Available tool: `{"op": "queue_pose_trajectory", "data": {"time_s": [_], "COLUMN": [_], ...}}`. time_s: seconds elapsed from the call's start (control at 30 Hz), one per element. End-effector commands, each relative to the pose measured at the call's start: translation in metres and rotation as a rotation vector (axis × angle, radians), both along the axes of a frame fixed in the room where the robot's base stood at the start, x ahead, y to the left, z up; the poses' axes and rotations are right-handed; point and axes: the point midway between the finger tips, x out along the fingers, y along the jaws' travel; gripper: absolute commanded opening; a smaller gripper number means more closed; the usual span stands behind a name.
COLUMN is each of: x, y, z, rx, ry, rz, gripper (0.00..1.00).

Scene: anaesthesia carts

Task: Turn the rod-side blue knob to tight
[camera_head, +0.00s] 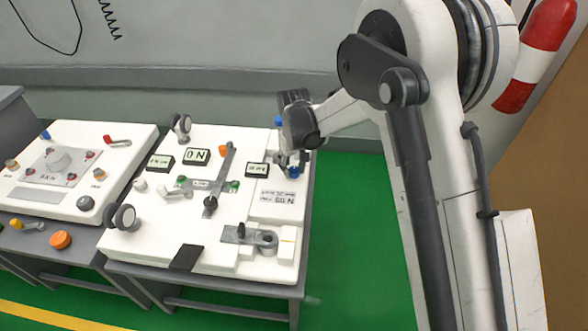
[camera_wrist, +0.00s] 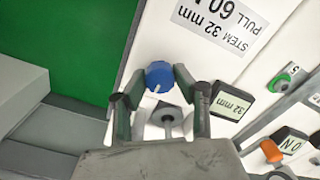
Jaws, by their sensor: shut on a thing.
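The blue knob (camera_wrist: 159,76) with a pale pointer line sits on the white panel in the wrist view. It also shows at the panel's right side in the head view (camera_head: 293,171), partly beside my gripper. My gripper (camera_wrist: 160,80) has one finger on each side of this knob and is shut on it. In the head view my gripper (camera_head: 291,160) reaches down to the panel's right part. A second blue part (camera_head: 278,120) shows at the panel's far right corner, partly hidden by my wrist. A grey square fitting (camera_wrist: 167,117) lies between my fingers below the knob.
A small display (camera_wrist: 231,102) stands to the right. The white panel (camera_head: 150,240) also carries a lever (camera_head: 222,170) and a grey clamp (camera_head: 250,238). Another cart (camera_head: 30,215) stands at left.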

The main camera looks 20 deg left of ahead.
Motion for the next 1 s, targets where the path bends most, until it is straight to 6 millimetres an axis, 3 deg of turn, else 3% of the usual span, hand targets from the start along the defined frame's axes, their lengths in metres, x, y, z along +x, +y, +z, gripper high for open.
{"op": "queue_pose_trajectory", "data": {"time_s": [0.4,0.43,0.53,0.83,1.0], "x": [0.000,0.000,0.000,0.000,0.000], "y": [0.000,0.000,0.000,0.000,0.000], "z": [0.000,0.000,0.000,0.002,0.018], "rx": [0.001,0.001,0.000,0.000,0.000], "ry": [-0.001,-0.001,0.000,0.000,0.000], "rz": [-0.007,-0.007,-0.006,-0.006,-0.006], "gripper": [0.02,0.33,0.46,0.47,0.47]}}
